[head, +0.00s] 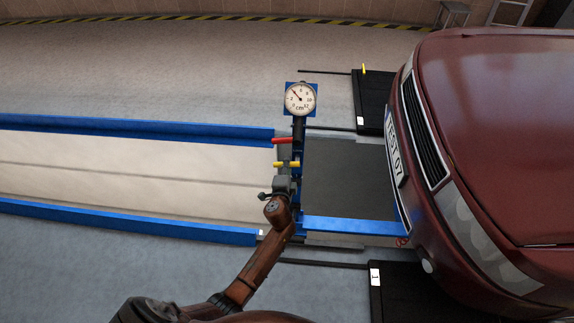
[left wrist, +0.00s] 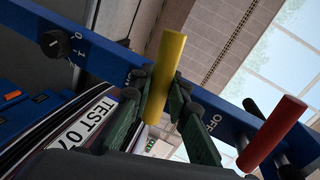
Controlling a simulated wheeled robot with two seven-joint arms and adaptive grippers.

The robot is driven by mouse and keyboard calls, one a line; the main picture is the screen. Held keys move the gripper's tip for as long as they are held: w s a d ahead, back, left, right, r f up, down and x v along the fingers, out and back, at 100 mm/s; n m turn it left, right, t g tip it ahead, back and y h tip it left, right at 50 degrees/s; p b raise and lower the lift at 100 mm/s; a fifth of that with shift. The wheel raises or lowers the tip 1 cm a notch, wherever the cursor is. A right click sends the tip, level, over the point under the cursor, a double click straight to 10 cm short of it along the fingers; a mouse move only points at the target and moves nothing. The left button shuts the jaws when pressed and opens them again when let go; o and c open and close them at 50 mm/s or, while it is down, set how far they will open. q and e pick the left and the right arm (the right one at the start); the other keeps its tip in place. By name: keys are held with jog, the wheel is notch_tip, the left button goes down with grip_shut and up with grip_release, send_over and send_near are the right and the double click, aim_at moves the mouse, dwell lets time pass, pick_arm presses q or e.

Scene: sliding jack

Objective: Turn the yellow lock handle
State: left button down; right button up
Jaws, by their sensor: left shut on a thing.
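The yellow lock handle (head: 287,164) sticks out sideways from the jack's control post in the head view. In the left wrist view the yellow handle (left wrist: 167,75) stands between the two dark green fingers of my left gripper (left wrist: 162,95), which is shut on it. The handle's base is hidden behind the fingers. In the head view my left gripper (head: 281,183) is at the post, just below the handle. My right gripper is not in view.
A red handle (head: 283,140) sits beside the yellow one; it also shows in the left wrist view (left wrist: 271,132). A round gauge (head: 300,99) tops the post. A dark red car (head: 490,130) stands to the right. Blue rails (head: 130,128) border the pit at left.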

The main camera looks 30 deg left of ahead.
pick_arm(q)
jog(key=c, duration=1.8)
grip_release()
jog(key=v, duration=1.2)
jog(key=shift+f, duration=0.1)
